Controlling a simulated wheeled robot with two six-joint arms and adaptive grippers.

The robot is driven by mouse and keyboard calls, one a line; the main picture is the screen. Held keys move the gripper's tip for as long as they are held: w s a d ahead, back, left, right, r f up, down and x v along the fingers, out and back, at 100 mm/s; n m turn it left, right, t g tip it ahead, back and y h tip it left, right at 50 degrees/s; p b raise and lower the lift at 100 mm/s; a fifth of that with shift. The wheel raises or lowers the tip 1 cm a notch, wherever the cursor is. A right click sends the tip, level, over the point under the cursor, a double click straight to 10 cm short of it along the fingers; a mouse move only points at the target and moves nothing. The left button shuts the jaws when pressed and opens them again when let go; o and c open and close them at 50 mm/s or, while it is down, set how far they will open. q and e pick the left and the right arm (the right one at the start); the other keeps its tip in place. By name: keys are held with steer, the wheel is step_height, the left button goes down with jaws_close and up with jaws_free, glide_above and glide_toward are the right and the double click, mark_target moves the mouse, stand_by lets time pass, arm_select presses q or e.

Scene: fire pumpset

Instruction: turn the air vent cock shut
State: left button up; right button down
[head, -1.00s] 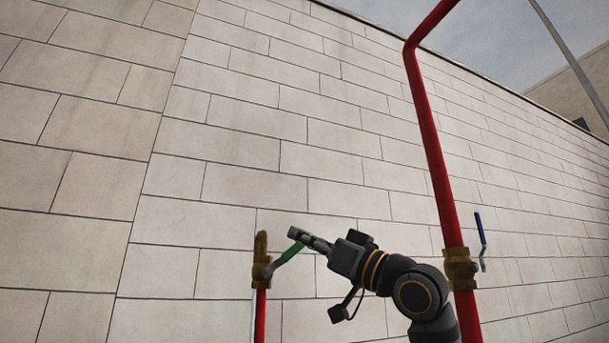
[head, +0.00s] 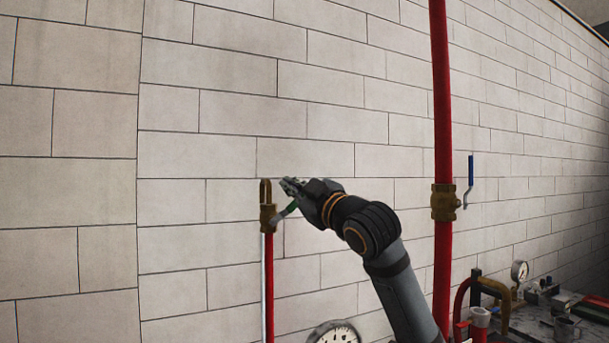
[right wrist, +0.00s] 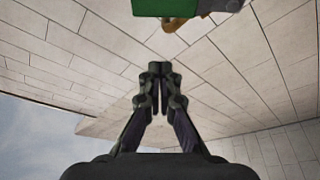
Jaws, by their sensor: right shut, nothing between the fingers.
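The air vent cock (head: 267,217) is a brass fitting on top of a thin red pipe. Its green lever (head: 290,208) slants up and to the right from the body. My right gripper (head: 291,185) is by the lever's upper end, its fingers shut with nothing between them. In the right wrist view the shut fingertips (right wrist: 160,72) show below the green lever (right wrist: 70,18), with a gap in the picture. Whether they touch the lever is not clear. Part of the brass (right wrist: 172,22) shows at the top edge. My left gripper is not in view.
A thick red pipe (head: 441,110) with a brass valve (head: 444,202) and blue lever (head: 471,170) stands to the right. A pressure gauge (head: 336,333) is at the bottom. Pump fittings (head: 545,295) crowd the lower right. The block wall (head: 220,110) lies behind.

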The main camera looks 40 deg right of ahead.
mark_target(289, 208)
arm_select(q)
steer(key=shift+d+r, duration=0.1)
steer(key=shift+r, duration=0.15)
arm_select(e)
steer(key=w+d+f, duration=0.1)
steer(key=d+f, duration=0.1)
steer(key=d, duration=0.1)
steer(key=shift+w+f, duration=0.3)
steer(key=shift+w, duration=0.1)
steer(key=shift+w+a, duration=0.1)
arm_select(q)
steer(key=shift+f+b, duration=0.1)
steer(key=shift+b, duration=0.25)
